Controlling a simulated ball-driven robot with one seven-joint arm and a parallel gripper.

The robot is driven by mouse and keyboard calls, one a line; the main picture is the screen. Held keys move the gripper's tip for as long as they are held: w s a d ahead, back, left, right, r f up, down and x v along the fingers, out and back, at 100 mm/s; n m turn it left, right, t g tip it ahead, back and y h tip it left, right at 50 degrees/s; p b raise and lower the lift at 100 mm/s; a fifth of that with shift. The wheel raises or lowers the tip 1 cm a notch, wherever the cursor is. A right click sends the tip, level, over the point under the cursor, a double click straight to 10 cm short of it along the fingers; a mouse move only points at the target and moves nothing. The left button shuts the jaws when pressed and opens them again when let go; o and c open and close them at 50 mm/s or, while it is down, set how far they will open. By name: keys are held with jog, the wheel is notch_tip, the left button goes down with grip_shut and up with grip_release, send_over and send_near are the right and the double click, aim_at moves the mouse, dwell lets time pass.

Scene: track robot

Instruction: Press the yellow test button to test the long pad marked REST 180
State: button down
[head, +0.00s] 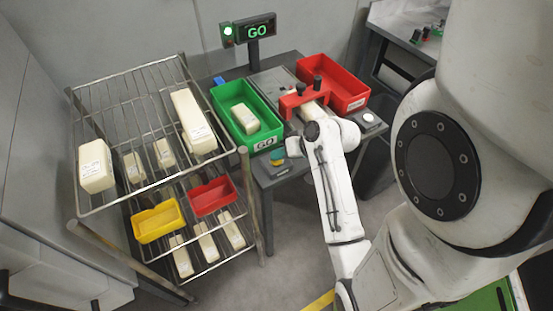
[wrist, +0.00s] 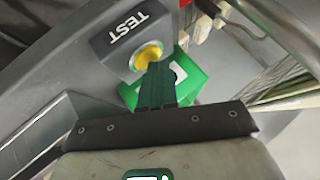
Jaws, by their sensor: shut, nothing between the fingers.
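The yellow test button (wrist: 147,54) sits in a grey housing (wrist: 105,50) marked TEST in the wrist view. My gripper (wrist: 158,68) is shut and empty, its dark green fingertips overlapping the button's lower edge; I cannot tell whether they touch it. In the head view my gripper (head: 278,153) is at the front left of the bench, with the button (head: 277,163) just below the fingertips.
A green GO bin (head: 262,141) holds a pad beside the clamp. A red bin (head: 358,98) stands behind right. A GO sign (head: 257,31) has a lit green lamp (head: 228,31). The wire rack (head: 140,85) at left holds several pads, a yellow bin (head: 157,221) and another red bin (head: 212,196).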

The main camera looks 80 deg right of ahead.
aim_at(280, 161)
dwell(0.4)
jog(key=shift+r+p, duration=0.8)
jog(key=shift+p, duration=0.25)
notch_tip(280, 161, up, 5)
jog(key=p, duration=0.5)
dwell(0.6)
